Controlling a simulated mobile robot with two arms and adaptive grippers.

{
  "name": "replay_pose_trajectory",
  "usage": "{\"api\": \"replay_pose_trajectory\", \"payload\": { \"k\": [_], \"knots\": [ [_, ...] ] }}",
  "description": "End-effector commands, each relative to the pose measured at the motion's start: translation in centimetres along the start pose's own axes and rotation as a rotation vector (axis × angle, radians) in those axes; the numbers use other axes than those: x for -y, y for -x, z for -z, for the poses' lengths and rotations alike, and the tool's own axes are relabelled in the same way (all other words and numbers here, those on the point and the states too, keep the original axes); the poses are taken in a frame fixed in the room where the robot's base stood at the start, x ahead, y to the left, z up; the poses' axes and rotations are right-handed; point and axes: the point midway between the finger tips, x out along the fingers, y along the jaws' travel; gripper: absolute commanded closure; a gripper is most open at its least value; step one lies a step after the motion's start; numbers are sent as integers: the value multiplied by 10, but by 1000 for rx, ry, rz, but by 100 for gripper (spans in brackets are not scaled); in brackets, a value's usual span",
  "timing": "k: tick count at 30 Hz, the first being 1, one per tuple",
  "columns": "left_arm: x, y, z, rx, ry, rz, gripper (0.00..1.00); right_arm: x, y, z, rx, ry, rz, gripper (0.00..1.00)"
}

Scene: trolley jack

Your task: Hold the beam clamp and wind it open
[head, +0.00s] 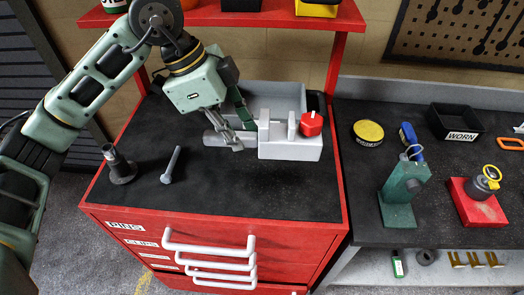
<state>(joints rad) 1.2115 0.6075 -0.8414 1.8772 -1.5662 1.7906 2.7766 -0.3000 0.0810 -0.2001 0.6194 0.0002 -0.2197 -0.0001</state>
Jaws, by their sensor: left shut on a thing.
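A pale grey block-like piece (290,149) with upright jaws lies on the black top of the red cabinet; I take it to be the beam clamp. A red knob-like part (311,124) sits at its right end. My left gripper (236,138) reaches down from the upper left and is shut on the left part of the clamp. The fingers hide some of the clamp there, so the exact contact is hard to see. My right gripper is not in view.
A grey open bin (272,91) stands just behind the clamp. A bolt (171,165) and a dark flanged post (121,167) stand or lie to the left. The cabinet top's front is clear. A bench on the right holds a green stand (399,196) and a WORN box (456,122).

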Motion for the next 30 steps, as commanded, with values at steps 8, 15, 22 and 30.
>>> {"api": "replay_pose_trajectory", "payload": {
  "k": [8,15,22,30],
  "knots": [
    [8,47,-23,-17,-7,4,100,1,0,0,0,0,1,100],
    [7,41,-28,-18,-9,1,100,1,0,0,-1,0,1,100],
    [8,26,-34,-18,-8,1,100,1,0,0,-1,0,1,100],
    [8,8,-41,-17,-9,2,100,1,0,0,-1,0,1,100]
  ]
}}
